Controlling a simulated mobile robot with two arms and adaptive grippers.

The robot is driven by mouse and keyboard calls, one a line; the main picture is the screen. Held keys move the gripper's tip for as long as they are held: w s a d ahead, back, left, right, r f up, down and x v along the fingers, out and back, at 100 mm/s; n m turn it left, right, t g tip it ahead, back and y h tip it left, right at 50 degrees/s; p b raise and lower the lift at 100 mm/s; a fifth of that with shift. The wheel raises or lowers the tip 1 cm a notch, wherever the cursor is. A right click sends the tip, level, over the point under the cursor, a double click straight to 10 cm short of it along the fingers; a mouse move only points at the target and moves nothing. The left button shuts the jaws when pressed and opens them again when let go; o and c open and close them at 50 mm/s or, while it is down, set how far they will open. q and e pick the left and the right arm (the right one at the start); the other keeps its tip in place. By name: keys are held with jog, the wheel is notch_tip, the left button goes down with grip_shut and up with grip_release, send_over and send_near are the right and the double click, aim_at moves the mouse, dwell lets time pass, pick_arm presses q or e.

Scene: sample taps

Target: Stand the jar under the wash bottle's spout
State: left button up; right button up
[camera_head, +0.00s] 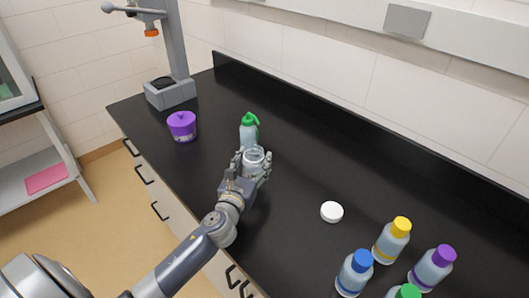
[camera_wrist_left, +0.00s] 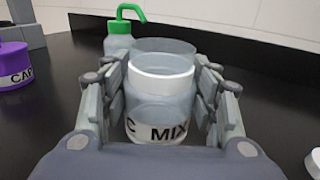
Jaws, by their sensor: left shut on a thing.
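A clear open jar with a label reading "MIX" (camera_wrist_left: 158,105) is between the fingers of my left gripper (camera_head: 252,168), which is shut on it. The jar (camera_head: 254,157) is upright, at or just above the black counter; I cannot tell which. The wash bottle (camera_head: 249,133) has a green cap and a bent green spout. It stands just behind the jar, and in the left wrist view the wash bottle (camera_wrist_left: 119,40) shows behind and left of it. The spout curves to the right there, above and behind the jar's rim. My right gripper is not in view.
A purple lidded pot (camera_head: 182,127) stands to the left, near a grey stand (camera_head: 171,93). A white lid (camera_head: 332,212) lies on the counter to the right. Several capped bottles (camera_head: 391,240) stand at the lower right. The counter between the jar and the lid is clear.

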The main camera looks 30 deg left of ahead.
pick_arm(q)
jog(key=w, duration=0.5)
jog(key=w+a, duration=0.1)
jog(key=w, duration=0.2)
jog(key=shift+w+f, duration=0.2)
jog(key=shift+f, duration=0.2)
jog(key=shift+w+a, duration=0.25)
jog(key=shift+w, duration=0.55)
notch_tip(320, 180, down, 3)
jog(key=shift+r+b, duration=0.15)
jog(key=shift+b, duration=0.35)
jog(key=shift+w+f, duration=0.1)
jog(key=shift+f, duration=0.45)
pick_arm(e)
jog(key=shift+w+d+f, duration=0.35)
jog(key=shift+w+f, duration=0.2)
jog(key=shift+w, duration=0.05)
pick_arm(q)
jog(key=shift+b, duration=0.3)
jog(key=o, duration=0.6)
jog(key=shift+f, duration=0.15)
jog(key=shift+o, duration=1)
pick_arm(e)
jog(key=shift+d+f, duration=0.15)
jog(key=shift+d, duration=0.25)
